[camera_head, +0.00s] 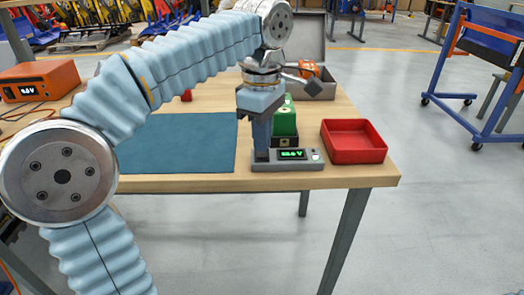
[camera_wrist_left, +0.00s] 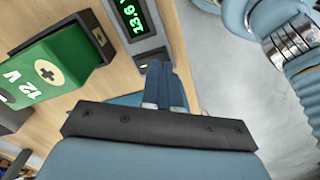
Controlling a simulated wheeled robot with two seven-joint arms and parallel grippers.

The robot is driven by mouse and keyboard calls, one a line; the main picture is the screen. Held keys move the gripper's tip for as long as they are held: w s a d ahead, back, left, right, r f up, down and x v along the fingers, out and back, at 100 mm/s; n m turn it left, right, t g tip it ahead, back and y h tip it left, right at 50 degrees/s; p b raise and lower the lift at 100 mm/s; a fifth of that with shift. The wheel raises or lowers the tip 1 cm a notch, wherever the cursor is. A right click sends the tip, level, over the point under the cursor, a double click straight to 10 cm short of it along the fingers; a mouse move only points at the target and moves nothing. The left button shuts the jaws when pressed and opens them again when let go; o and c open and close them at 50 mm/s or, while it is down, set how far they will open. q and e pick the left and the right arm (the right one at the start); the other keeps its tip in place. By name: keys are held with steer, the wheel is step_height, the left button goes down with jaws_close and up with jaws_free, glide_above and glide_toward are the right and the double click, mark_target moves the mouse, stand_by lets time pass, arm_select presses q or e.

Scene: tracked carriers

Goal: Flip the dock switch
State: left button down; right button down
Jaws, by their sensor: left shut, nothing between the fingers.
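The grey dock (camera_head: 300,165) lies at the table's front edge, with a lit green display (camera_head: 291,154). A small pale round part (camera_head: 315,155) shows at its right end; I cannot tell whether it is the switch. My left gripper (camera_head: 262,153) is shut and empty, pointing down over the dock's left end and hiding part of it. In the left wrist view, the dock (camera_wrist_left: 151,42) shows beyond the closed fingertips (camera_wrist_left: 160,66); contact is unclear. A green 12 V battery (camera_head: 285,120) stands behind the dock and also shows in the wrist view (camera_wrist_left: 75,60). The right gripper is not in view.
A red tray (camera_head: 353,155) is right of the dock, near the table's right edge. A blue mat (camera_head: 185,145) lies to the left. An open grey case (camera_head: 318,90) with an orange item is behind. An orange instrument (camera_head: 40,80) stands far left.

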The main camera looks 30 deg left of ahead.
mark_target(262, 155)
arm_select(q)
steer(key=shift+f+b, duration=0.6)
steer(key=shift+f, duration=0.3)
step_height(262, 155, up, 3)
steer(key=p, duration=0.3)
steer(key=shift+r, duration=0.1)
steer(key=shift+r+p, duration=0.45)
steer(key=shift+r, duration=1.5)
